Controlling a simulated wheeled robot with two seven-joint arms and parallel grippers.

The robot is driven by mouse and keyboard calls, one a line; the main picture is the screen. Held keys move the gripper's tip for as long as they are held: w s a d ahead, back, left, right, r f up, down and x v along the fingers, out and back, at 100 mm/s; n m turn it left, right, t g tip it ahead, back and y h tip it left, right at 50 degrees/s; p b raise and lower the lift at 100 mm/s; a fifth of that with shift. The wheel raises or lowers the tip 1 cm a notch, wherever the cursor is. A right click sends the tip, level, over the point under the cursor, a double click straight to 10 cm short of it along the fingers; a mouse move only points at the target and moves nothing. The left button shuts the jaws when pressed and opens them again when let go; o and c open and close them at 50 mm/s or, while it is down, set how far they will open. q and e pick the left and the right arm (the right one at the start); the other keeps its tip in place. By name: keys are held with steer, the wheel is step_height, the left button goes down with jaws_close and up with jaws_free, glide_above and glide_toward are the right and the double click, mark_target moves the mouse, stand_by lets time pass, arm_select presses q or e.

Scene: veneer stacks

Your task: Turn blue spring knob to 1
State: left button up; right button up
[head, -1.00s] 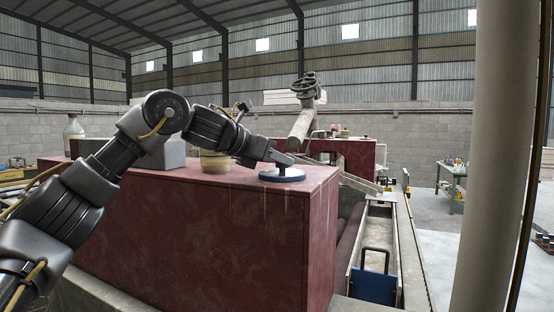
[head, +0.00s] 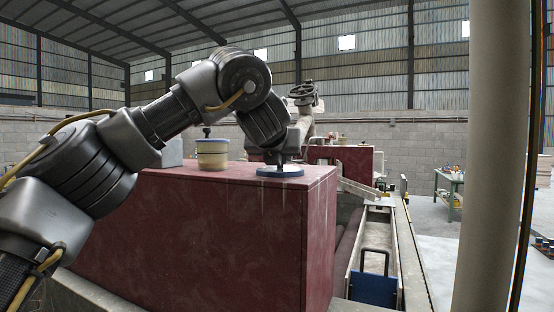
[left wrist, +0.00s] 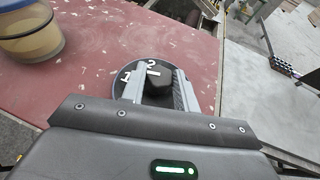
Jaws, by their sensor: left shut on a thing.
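The blue spring knob (head: 280,171) is a round blue disc on top of the dark red cabinet (head: 225,235), near its right end. In the left wrist view the knob's dial (left wrist: 126,93) shows the white digits 1 and 2 and a white mark beside its dark centre grip (left wrist: 158,83). My left gripper (head: 280,158) reaches down onto the knob from above. In the left wrist view its two fingers (left wrist: 160,88) stand on either side of the dark grip and are shut on it. The right gripper is not in view.
A yellowish tub with a blue band (head: 212,153) stands on the cabinet left of the knob and also shows in the left wrist view (left wrist: 30,32). A grey pipe with a handwheel (head: 304,95) rises behind. A pale column (head: 490,150) stands at the right.

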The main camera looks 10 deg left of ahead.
arm_select(q)
steer(key=shift+d+r+n+y, duration=0.15)
steer(key=shift+r+n+y, duration=0.15)
steer(key=shift+n+y, duration=0.7)
steer(key=shift+n+g+y, duration=0.3)
steer(key=shift+n+y, duration=0.1)
steer(key=shift+y, duration=0.2)
steer(key=shift+w+d+r+n+g+y+p, duration=0.1)
steer(key=shift+n+g+y+p, duration=0.1)
steer(key=shift+n+y+p, duration=0.3)
steer(key=shift+d+n+g+y+p, duration=0.1)
steer(key=shift+n+g+y+p, duration=0.1)
steer(key=shift+n+y+p, duration=0.3)
steer(key=shift+f+n+g+y+p, duration=0.2)
steer(key=shift+n+g+y+p, duration=0.35)
steer(key=shift+n+y, duration=0.2)
steer(key=shift+f, duration=0.1)
steer(key=o, duration=1)
steer(key=shift+f, duration=0.1)
